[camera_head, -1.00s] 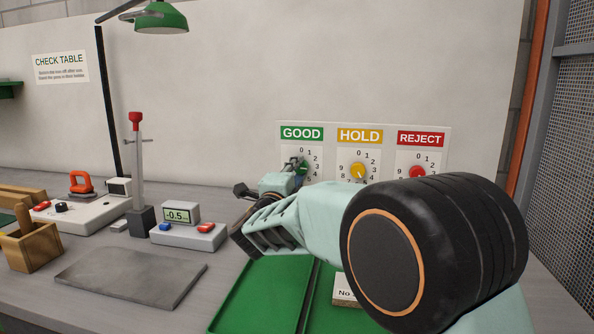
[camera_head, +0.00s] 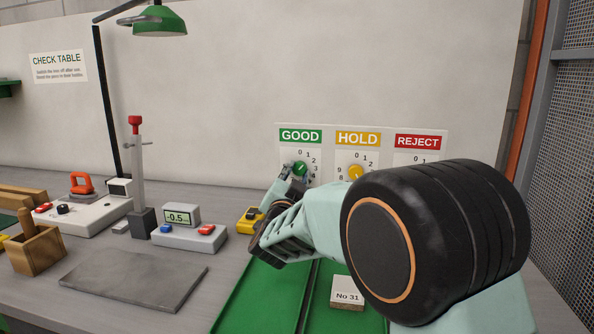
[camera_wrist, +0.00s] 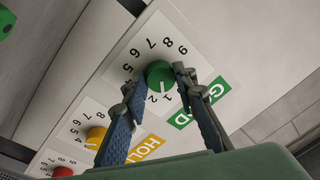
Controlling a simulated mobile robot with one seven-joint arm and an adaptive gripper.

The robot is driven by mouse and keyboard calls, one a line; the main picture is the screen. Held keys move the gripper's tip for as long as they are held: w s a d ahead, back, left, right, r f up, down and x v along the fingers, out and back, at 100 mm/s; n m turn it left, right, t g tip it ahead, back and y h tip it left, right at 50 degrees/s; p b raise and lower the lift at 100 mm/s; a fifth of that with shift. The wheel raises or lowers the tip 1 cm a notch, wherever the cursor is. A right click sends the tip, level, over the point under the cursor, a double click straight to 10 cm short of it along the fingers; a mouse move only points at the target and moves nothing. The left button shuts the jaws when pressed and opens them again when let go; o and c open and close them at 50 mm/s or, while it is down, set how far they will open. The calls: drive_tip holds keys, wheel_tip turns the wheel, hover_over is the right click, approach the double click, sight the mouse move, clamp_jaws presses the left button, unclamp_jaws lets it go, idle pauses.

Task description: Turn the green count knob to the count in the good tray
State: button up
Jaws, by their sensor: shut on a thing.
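The green count knob (camera_head: 299,168) is on the GOOD dial of the wall panel, partly covered by my gripper (camera_head: 296,181) in the head view. In the wrist view the green knob (camera_wrist: 160,75) lies between the fingertips of my gripper (camera_wrist: 156,88), which is shut on it. The knob's white mark points about at 1; the 0 is hidden by a finger. Two green trays lie below, a left one (camera_head: 262,292) and a right one (camera_head: 318,302). Which is the good tray cannot be told. The left tray's visible part looks empty; my arm hides part of the right one.
The yellow HOLD knob (camera_head: 356,172) and its dial are close to the right; the red REJECT knob (camera_wrist: 63,172) shows in the wrist view. A card marked No 31 (camera_head: 347,297) is at the right tray. A yellow device (camera_head: 249,220) stands behind the left tray.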

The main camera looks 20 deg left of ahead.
drive_tip(key=n+p, duration=0.2)
drive_tip(key=n, duration=0.3)
drive_tip(key=shift+d+r+y, duration=0.1)
drive_tip(key=shift+r+y, duration=0.05)
drive_tip(key=shift+y, duration=0.15)
drive_tip(key=shift+n+g+p, duration=0.3)
drive_tip(key=shift+n+p, duration=0.8)
drive_tip(key=shift+n, duration=0.7)
drive_tip(key=shift+d, duration=0.1)
drive_tip(key=o, duration=1.2)
drive_tip(key=shift+c, duration=0.2)
drive_tip(key=s+d, duration=0.2)
drive_tip(key=s, duration=0.9)
drive_tip(key=shift+s+f, duration=0.4)
drive_tip(key=shift+f, duration=0.05)
